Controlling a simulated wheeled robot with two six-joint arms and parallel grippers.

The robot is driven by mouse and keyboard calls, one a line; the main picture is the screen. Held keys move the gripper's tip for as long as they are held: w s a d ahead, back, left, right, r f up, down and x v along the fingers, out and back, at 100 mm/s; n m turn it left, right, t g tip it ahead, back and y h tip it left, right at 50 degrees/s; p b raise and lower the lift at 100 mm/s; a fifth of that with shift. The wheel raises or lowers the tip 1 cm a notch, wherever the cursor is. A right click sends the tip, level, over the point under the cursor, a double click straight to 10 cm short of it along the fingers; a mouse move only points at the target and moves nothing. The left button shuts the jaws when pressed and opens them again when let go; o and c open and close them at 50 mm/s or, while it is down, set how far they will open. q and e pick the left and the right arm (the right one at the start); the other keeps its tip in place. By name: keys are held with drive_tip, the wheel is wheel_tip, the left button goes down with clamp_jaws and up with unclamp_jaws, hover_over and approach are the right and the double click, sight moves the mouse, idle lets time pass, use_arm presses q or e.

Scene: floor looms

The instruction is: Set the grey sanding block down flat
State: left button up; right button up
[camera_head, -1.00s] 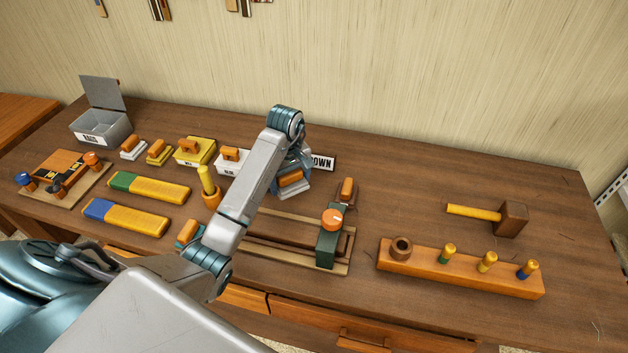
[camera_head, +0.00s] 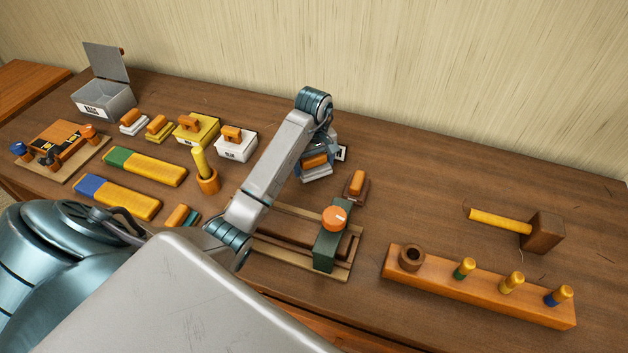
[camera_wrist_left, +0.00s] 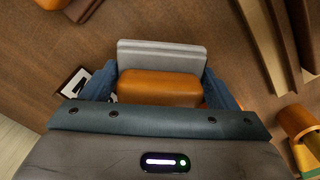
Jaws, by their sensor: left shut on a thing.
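My left gripper (camera_head: 317,160) is shut on the orange handle (camera_wrist_left: 160,88) of the grey sanding block. The grey block (camera_head: 315,177) shows below the gripper in the head view, near the middle of the bench. In the left wrist view the pale grey block (camera_wrist_left: 163,55) sticks out beyond the handle, between the two blue fingers, and looks level. I cannot tell whether its underside touches the bench. A white label card (camera_head: 343,153) lies just behind the gripper, mostly hidden; part of it shows in the left wrist view (camera_wrist_left: 72,80). My right gripper is out of view.
A brown block with an orange handle (camera_head: 356,186) stands close on the right. A wooden frame with a green clamp (camera_head: 327,250) lies in front. White (camera_head: 236,149) and yellow (camera_head: 195,134) boxes stand left. The bench behind and right is clear up to the mallet (camera_head: 541,232).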

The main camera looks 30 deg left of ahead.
sight(314, 173)
use_arm(q)
drive_tip(key=shift+w+f, duration=0.1)
drive_tip(key=shift+f, duration=0.3)
wheel_tip(314, 173, down, 3)
drive_tip(key=b, duration=0.2)
drive_tip(key=shift+b, duration=0.3)
drive_tip(key=shift+f, duration=0.3)
drive_tip(key=o, duration=0.9)
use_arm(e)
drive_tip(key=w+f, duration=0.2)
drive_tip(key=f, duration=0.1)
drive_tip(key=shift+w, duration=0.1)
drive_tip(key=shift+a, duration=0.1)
